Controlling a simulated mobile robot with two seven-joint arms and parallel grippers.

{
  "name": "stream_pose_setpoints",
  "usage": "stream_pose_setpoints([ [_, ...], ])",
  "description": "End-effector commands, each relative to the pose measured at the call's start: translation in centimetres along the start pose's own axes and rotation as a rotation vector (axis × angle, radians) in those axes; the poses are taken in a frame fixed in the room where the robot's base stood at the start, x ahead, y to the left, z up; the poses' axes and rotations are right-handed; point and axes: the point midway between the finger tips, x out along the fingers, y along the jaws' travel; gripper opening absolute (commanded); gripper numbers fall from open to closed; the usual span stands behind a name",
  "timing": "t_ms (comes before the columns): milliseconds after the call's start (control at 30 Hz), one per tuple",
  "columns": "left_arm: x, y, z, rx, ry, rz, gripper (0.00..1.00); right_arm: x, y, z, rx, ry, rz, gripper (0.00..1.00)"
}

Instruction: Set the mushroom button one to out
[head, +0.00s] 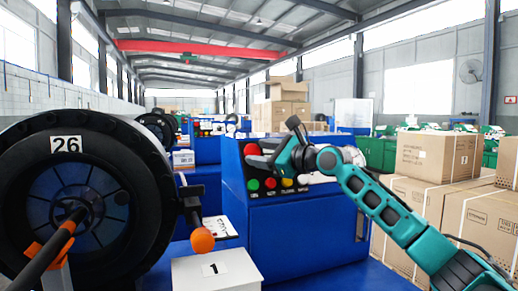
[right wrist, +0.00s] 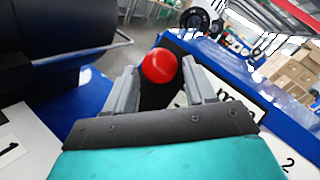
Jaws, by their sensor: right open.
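A red mushroom button (head: 252,149) sits at the top left of a dark control panel on a blue cabinet. In the right wrist view the round red head (right wrist: 158,65) shows between my finger tips, with no clear contact. Whether the button is in or out, I cannot tell. My right gripper (head: 274,146) is open in front of the panel and covers part of it; its two grey fingers also show in the right wrist view (right wrist: 160,84). My left gripper is not in view.
Green, red and yellow buttons (head: 270,183) line the panel's lower edge. A big black wheel machine marked 26 (head: 118,150) fills the left. A white box marked 1 (head: 216,272) stands in front, near an orange knob (head: 202,241). Cardboard boxes (head: 437,157) stand at right.

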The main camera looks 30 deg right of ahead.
Motion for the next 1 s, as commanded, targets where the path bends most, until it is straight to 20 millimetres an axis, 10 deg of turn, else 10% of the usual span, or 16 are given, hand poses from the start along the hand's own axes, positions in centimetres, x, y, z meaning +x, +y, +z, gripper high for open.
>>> stream_pose_setpoints([
  [433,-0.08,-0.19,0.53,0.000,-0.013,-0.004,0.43,1.08,0.04,0.04,-0.002,0.000,0.000,0.54],
  [1000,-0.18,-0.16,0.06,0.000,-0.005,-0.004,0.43,1.06,0.06,0.01,-0.001,0.000,0.001,0.00],
])
